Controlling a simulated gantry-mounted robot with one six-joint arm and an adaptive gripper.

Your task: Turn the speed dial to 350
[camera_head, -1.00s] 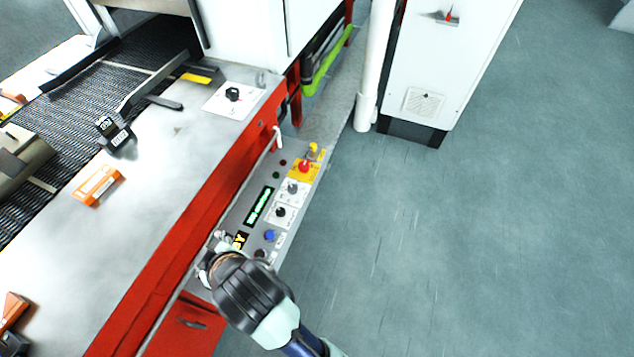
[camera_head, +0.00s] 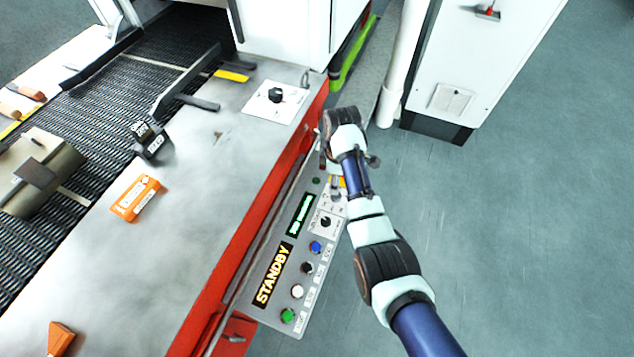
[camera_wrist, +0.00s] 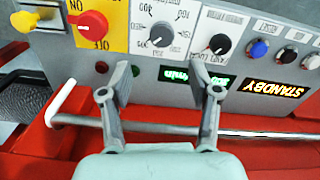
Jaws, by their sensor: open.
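The speed dial (camera_wrist: 162,35) is a grey knob on a white plate with a printed number scale, seen upside down in the wrist view. Its exact setting cannot be read. My gripper (camera_wrist: 163,80) is open and empty. Its two fingers stand apart below the dial in the picture, with the dial's column between them; contact is not visible. In the head view the dial (camera_head: 336,194) is partly hidden by my arm, and the fingers are not clearly visible there. The green display (camera_wrist: 192,78) is partly covered by a finger and its text is unreadable.
A black selector knob (camera_wrist: 217,44) sits beside the dial. An amber STANDBY display (camera_head: 272,275) and several buttons line the panel.

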